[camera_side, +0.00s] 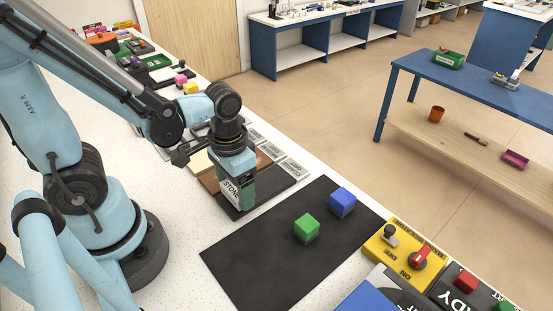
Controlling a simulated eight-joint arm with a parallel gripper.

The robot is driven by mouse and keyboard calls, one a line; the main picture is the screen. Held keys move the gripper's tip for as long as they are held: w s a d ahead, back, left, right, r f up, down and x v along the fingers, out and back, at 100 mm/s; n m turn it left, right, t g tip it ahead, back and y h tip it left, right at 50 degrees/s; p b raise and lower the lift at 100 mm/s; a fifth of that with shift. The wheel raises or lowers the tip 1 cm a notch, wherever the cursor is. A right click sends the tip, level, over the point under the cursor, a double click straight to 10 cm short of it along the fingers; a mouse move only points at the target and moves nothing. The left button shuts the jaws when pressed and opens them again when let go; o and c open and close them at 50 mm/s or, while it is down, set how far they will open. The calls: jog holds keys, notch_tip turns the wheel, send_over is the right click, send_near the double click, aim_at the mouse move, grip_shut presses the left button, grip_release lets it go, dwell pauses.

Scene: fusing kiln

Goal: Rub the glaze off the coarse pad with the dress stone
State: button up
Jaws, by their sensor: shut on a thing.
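My gripper (236,170) points down and is shut on the dress stone (246,191), a green block with a white label reading "STONE". The stone is upright over the near-left part of a dark pad (274,187). Its lower end looks at or very close to the pad's surface, but I cannot tell whether it touches. A brown pad (209,184) and a cream pad (199,162) lie behind, partly hidden by my gripper.
A black mat (250,258) in front holds a green cube (306,228) and a blue cube (342,202). A yellow switch box (405,250) with a red knob stands at the right edge. Coloured blocks and trays line the bench's far end. Bare white bench lies left of the mat.

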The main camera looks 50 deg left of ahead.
aim_at(265, 184)
jog(key=shift+f, duration=0.45)
dwell(0.4)
jog(key=shift+w, duration=0.15)
jog(key=shift+w, duration=5.05)
jog(key=shift+s, duration=5.2)
jog(key=shift+w, duration=5.25)
jog(key=shift+s, duration=1.45)
